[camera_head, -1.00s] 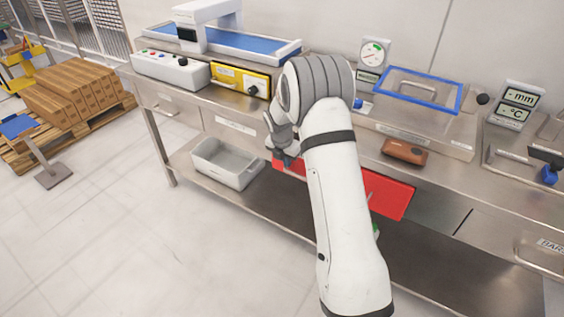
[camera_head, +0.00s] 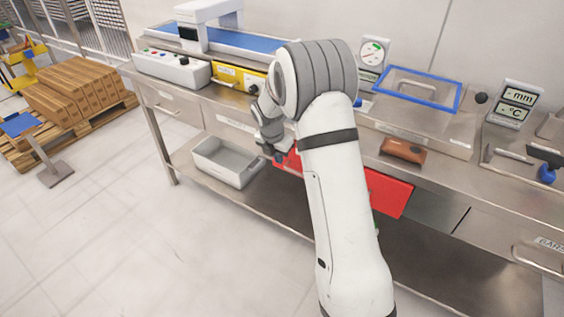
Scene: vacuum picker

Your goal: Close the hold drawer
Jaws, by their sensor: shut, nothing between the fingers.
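The red drawer front (camera_head: 388,195), which I take to be the hold drawer, is under the steel bench top. My arm hides its middle; a smaller red part shows left of the arm. How far it stands out is hard to tell. My gripper (camera_head: 279,158) is shut and empty, pointing down at the left end of the red front. It is at or very near that end; I cannot tell whether they touch.
A steel bench (camera_head: 460,180) carries a brown object (camera_head: 403,151), a blue-rimmed clear box (camera_head: 418,88) and a yellow control box (camera_head: 240,78). A grey bin (camera_head: 228,162) sits on the lower shelf (camera_head: 290,205).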

